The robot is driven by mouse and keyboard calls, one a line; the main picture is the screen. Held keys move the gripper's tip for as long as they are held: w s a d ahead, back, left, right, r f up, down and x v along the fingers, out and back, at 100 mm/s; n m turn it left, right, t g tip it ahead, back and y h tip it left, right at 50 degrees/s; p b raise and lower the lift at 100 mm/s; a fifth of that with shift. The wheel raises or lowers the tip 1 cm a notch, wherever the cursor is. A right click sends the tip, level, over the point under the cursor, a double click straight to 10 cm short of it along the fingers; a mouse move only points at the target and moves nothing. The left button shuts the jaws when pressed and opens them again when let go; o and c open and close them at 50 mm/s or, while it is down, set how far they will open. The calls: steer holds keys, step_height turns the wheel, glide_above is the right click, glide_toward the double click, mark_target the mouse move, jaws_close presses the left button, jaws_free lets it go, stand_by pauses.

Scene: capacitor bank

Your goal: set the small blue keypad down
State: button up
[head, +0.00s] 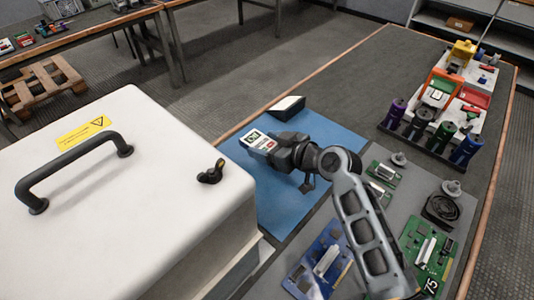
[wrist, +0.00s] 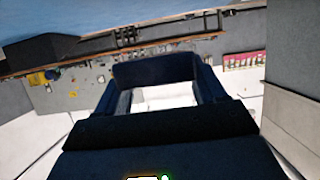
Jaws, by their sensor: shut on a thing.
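My gripper (head: 277,149) is shut on a small pale device (head: 259,142) with a greenish display and a red mark, above the blue mat (head: 273,205). Its visible face looks whitish, not blue, and I see no plainly blue keypad. I cannot tell whether the device touches the mat. In the wrist view the dark gripper (wrist: 160,75) frames a white shape (wrist: 165,98) that I cannot make out clearly.
A white cabinet (head: 110,190) with a black handle stands close on the left. A black-and-white wedge (head: 287,107) is at the mat's far edge. A blue board (head: 320,265) and green boards (head: 428,245) lie nearer. Several coloured cylinders (head: 421,122) stand at the right.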

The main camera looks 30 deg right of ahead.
mark_target(267, 170)
steer(key=shift+f, duration=1.95)
steer(key=shift+s+f+b, duration=0.1)
steer(key=shift+f+b, duration=0.25)
steer(key=shift+b, duration=0.2)
steer(key=shift+s+f+b, duration=0.1)
steer(key=shift+f+b, duration=0.25)
steer(key=shift+f, duration=0.05)
steer(key=o, duration=1.2)
steer(key=shift+f, duration=0.1)
steer(key=shift+r+p, duration=0.7)
steer(key=shift+p, duration=0.25)
steer(key=v, duration=0.8)
steer(key=b+v, duration=0.1)
steer(key=v, duration=0.3)
steer(key=shift+a+r, duration=0.1)
steer(key=shift+r, duration=0.15)
